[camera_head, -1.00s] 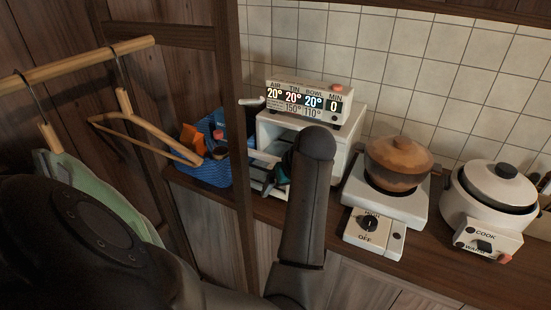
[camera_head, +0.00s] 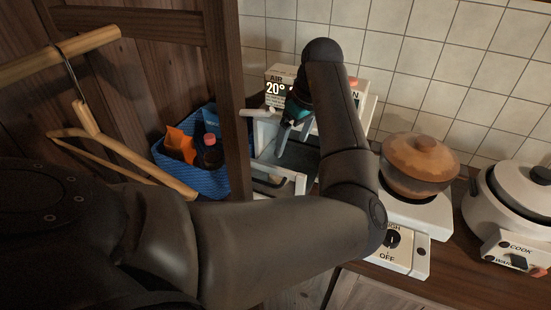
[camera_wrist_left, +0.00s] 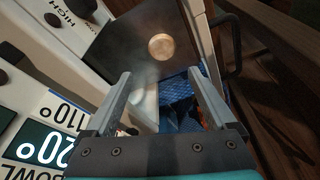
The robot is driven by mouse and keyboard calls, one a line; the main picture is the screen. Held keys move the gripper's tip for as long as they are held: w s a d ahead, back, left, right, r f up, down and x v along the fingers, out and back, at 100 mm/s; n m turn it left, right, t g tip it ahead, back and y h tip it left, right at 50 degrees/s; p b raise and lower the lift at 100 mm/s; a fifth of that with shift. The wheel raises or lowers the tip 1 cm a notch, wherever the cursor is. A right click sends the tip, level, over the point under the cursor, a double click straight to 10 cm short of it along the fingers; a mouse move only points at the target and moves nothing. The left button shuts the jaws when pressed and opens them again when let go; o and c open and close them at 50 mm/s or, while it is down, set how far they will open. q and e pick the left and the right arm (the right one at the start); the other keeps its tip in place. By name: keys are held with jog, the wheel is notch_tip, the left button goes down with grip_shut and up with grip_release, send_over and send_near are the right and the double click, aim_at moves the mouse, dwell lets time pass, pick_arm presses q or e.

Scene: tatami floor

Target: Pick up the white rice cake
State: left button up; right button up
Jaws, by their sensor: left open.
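A small round cream disc, which looks like the rice cake (camera_wrist_left: 161,47), lies on a dark flat surface in the left wrist view. I cannot make it out in the head view. The white toaster oven (camera_head: 266,132) stands open at its front, with a dark tray (camera_head: 270,186) low at its front. My left gripper (camera_head: 285,147) is in front of the oven opening, pointing down. In the left wrist view its two grey fingers (camera_wrist_left: 160,82) are apart with nothing held between them, and the disc shows beyond the fingertips. My right gripper is in neither view.
A blue basket (camera_head: 205,182) with an orange packet and a dark bottle (camera_head: 209,152) stands left of the oven, behind a wooden post (camera_head: 228,90). A brown pot (camera_head: 420,165) on a stove and a rice cooker (camera_head: 510,195) are at right. Wooden hangers (camera_head: 85,118) hang at left.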

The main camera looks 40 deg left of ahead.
pick_arm(q)
jog(key=b+x, duration=0.1)
jog(key=x, duration=0.5)
jog(key=shift+s+f, duration=0.1)
jog(key=shift+f, duration=0.5)
jog(key=shift+a+f, duration=0.1)
jog(key=shift+f, duration=0.25)
jog(key=b+x, duration=0.1)
jog(key=x, duration=0.3)
jog(key=shift+s+a+f+b, duration=0.15)
jog(key=shift+a+f+b, duration=0.1)
jog(key=shift+f+b, duration=0.1)
jog(key=shift+r, duration=0.1)
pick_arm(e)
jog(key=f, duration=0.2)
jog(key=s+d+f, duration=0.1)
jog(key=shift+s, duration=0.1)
pick_arm(q)
jog(key=c, duration=1.1)
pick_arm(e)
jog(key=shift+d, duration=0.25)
